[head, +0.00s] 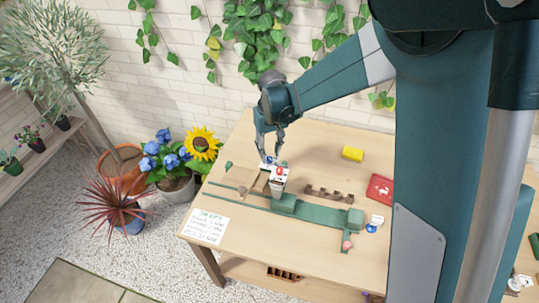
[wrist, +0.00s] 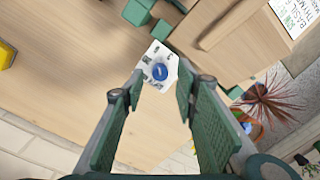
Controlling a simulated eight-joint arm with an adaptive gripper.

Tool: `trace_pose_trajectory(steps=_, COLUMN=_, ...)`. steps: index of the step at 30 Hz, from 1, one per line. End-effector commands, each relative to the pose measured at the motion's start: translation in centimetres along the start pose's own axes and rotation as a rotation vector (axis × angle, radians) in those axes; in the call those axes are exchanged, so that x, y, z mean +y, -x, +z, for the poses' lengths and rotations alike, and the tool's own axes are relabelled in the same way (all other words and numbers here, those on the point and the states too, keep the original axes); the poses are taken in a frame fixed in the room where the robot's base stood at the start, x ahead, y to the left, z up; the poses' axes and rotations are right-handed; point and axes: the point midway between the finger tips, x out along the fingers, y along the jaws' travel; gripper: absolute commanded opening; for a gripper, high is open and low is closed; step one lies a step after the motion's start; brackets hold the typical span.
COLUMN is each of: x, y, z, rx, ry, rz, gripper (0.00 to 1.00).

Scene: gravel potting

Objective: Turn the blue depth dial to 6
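The blue depth dial (wrist: 160,72) sits on a white plate (wrist: 150,82) with small dark marks around it. A pale line shows on the dial, but I cannot read which mark it points to. In the wrist view, my gripper (wrist: 160,83) is open, its two green fingers apart and the dial showing between and beyond the tips. Nothing is held. In the head view, my gripper (head: 269,154) points down just above a small blue knob (head: 268,160) at the back of the table fixture. Contact cannot be judged.
A red knob on a white plate (head: 279,171) is close in front. Green rails and blocks (head: 285,204) cross the table. A brown rack (head: 329,194), a yellow block (head: 352,153), a red book (head: 380,188) and another small white-and-blue item (head: 374,224) stand to the right.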

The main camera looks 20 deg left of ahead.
Motion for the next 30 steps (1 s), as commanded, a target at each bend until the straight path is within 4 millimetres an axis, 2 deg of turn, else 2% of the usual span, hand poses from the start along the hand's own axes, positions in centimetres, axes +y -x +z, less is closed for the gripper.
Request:
trace_pose_trajectory(steps=15, x=0.0, y=7.7, z=0.0, rx=0.0, ry=0.0, rz=0.0, gripper=0.3)
trace_pose_trajectory(steps=21, x=0.0, y=9.3, z=0.0, rx=0.0, ry=0.0, rz=0.0, gripper=0.3)
trace_pose_trajectory(steps=30, x=0.0, y=9.6, z=0.0, rx=0.0, ry=0.0, rz=0.0, gripper=0.3)
